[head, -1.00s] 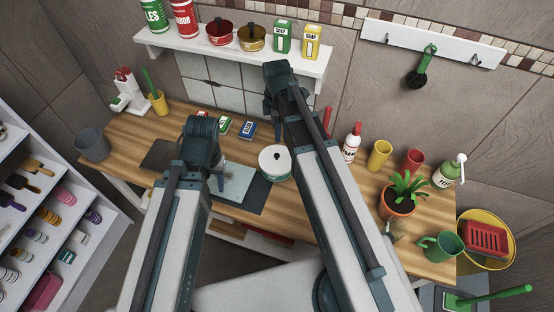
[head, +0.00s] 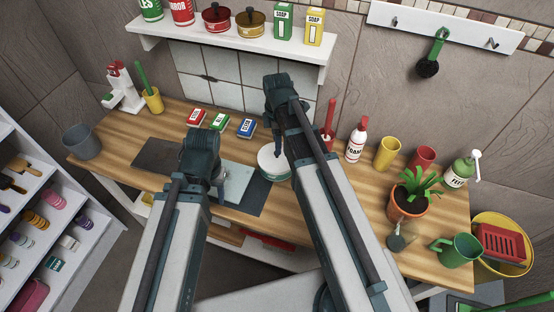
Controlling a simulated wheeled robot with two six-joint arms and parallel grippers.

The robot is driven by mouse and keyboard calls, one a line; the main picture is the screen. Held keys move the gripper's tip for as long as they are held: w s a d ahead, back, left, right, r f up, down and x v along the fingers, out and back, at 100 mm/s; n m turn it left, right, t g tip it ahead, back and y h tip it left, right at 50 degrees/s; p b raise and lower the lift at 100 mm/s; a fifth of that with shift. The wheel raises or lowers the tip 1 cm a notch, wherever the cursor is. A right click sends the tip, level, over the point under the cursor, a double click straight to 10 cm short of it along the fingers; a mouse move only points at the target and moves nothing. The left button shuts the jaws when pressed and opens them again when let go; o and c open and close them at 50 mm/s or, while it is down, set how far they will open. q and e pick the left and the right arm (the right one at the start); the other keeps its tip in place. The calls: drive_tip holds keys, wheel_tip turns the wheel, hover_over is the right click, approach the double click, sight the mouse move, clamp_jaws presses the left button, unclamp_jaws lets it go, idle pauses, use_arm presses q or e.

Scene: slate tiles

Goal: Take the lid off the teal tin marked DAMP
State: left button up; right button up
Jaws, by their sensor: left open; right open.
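A round tin (head: 267,169) with a pale lid and a teal edge stands on the wooden counter, at the edge of a dark mat. No DAMP marking is legible on it. The right gripper (head: 278,150) points down at the tin's lid, over its far right part. It is open; my arm hides part of the tin, and whether the fingers touch the lid cannot be told. The left gripper (head: 219,186) is open and empty, over a pale grey board left of the tin.
Red (head: 196,117), green (head: 219,122) and blue (head: 246,127) boxes lie behind the tin. A foam bottle (head: 356,140), cups and a potted plant (head: 409,196) stand to the right. A shelf (head: 230,44) with tins hangs above.

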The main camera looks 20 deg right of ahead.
wheel_tip(320, 180, down, 4)
drive_tip(key=b, duration=0.3)
drive_tip(key=shift+f, duration=0.2)
drive_tip(key=shift+r, duration=0.1)
drive_tip(key=shift+s, duration=0.1)
clamp_jaws()
